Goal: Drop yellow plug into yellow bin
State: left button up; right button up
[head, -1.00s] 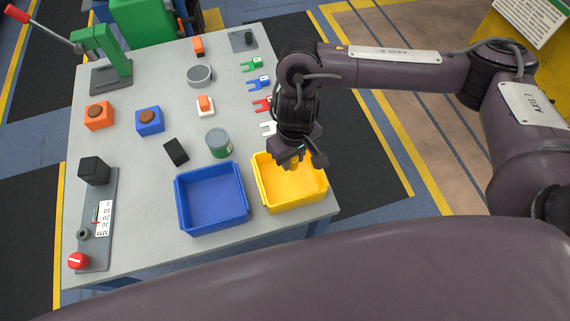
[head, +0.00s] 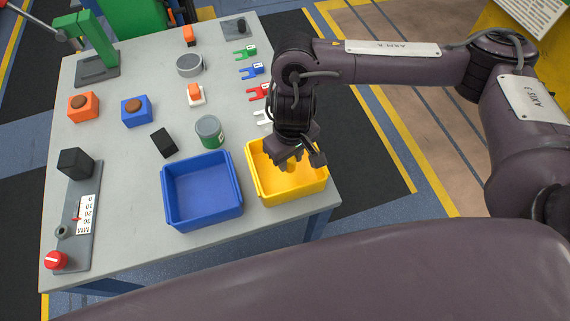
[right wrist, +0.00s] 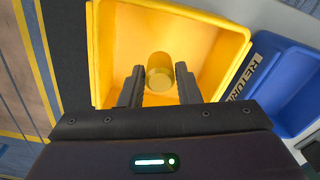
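The yellow bin (head: 263,190) stands open at the table's near right corner, and it fills the upper middle of the right wrist view (right wrist: 115,32). My right gripper (right wrist: 160,80) is over the bin, pointing down into it. Its two dark fingers stand apart with the yellow plug (right wrist: 160,74) between their tips, and they appear to touch its sides. In the head view the plug (head: 289,165) shows small below my right gripper (head: 292,160), against the bin's inside. The bin's floor is partly hidden by the gripper. My left gripper is not in view.
A blue bin (head: 203,188) stands just left of the yellow bin. A grey-green can (head: 209,132), a black block (head: 164,143) and several coloured forks, such as the red one (head: 260,92), lie behind. A gauge strip (head: 78,215) runs along the left edge.

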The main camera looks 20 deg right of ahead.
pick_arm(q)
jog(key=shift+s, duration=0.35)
pick_arm(e)
jog(key=o, duration=0.4)
notch_tip(320, 180, up, 8)
jog(key=shift+s+f+p, duration=0.1)
jog(key=shift+p, duration=0.45)
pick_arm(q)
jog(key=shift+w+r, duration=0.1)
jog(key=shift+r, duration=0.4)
